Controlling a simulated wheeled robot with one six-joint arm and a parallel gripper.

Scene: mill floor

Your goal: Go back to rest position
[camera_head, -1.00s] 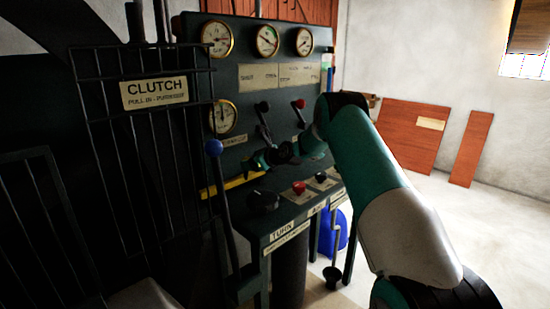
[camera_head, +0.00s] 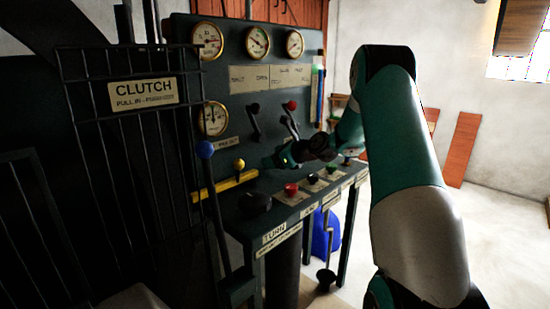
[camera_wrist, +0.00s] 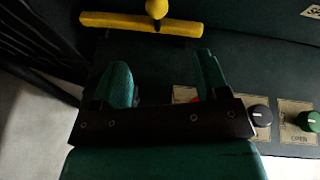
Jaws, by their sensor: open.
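My gripper (camera_head: 281,160) is in front of the control panel (camera_head: 275,100), above its sloping desk. In the wrist view its two green fingers (camera_wrist: 163,64) stand wide apart with nothing between them. A yellow-knobbed lever (camera_head: 239,164) rises at a yellow bar (camera_head: 225,184), left of my gripper and apart from it. The yellow bar also shows beyond the fingers in the wrist view (camera_wrist: 140,22). My raised arm crosses the right side of the head view.
The desk carries a large black knob (camera_head: 255,203), a red button (camera_head: 291,189), a small black knob (camera_head: 312,178) and a green knob (camera_head: 332,168). A blue-knobbed lever (camera_head: 205,150) stands by the CLUTCH cage (camera_head: 143,93). The floor at right is open.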

